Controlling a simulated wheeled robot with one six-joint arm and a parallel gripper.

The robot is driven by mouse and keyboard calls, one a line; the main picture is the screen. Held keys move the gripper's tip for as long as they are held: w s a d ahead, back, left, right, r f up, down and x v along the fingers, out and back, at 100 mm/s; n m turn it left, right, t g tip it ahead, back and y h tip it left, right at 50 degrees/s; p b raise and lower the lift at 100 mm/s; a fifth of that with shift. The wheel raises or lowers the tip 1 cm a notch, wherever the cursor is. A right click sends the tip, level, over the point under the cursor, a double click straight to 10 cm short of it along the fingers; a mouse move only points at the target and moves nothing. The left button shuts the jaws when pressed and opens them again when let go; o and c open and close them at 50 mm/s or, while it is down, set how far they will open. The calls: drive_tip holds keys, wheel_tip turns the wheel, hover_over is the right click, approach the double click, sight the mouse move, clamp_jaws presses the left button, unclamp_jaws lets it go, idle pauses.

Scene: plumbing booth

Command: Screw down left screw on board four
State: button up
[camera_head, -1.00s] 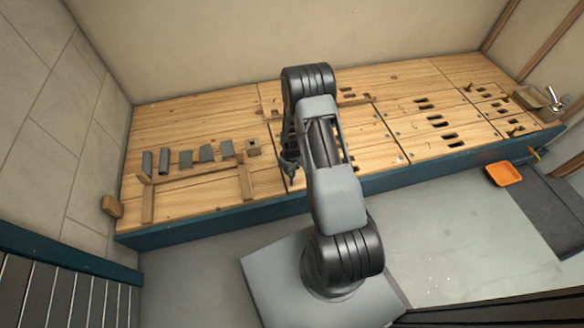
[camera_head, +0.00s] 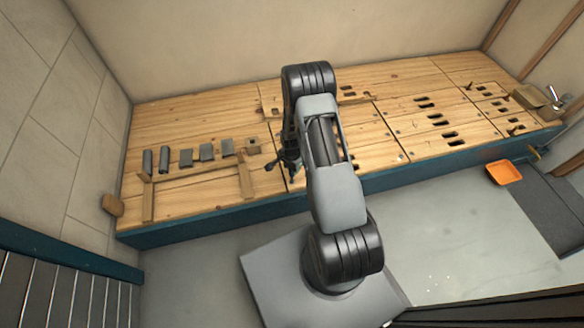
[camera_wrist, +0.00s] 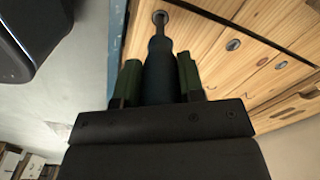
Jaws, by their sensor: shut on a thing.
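My gripper (camera_wrist: 160,66) is shut on a dark screwdriver (camera_wrist: 161,82), with a green finger on either side of it. The screwdriver's thin shaft points to a round metal screw (camera_wrist: 160,16) near the edge of a wooden board (camera_wrist: 205,30) in the wrist view. The tip overlaps the screw there; I cannot tell whether it is seated. In the head view my gripper (camera_head: 286,163) is low over the bench's front edge, partly hidden by my arm. The screw is hidden there, and no board number is readable.
The long wooden bench (camera_head: 215,108) has a teal front edge (camera_head: 215,214). Several grey pieces (camera_head: 187,158) and a wooden frame (camera_head: 246,181) lie left of my gripper. Slotted boards (camera_head: 433,119) stretch to the right. An orange tray (camera_head: 504,173) is on the floor at right.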

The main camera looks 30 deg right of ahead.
drive_tip(key=shift+m, duration=0.6)
drive_tip(key=shift+r+n, duration=0.1)
drive_tip(key=shift+n, duration=0.5)
drive_tip(key=shift+r+p, duration=2.75)
drive_tip(key=shift+r, duration=1.2)
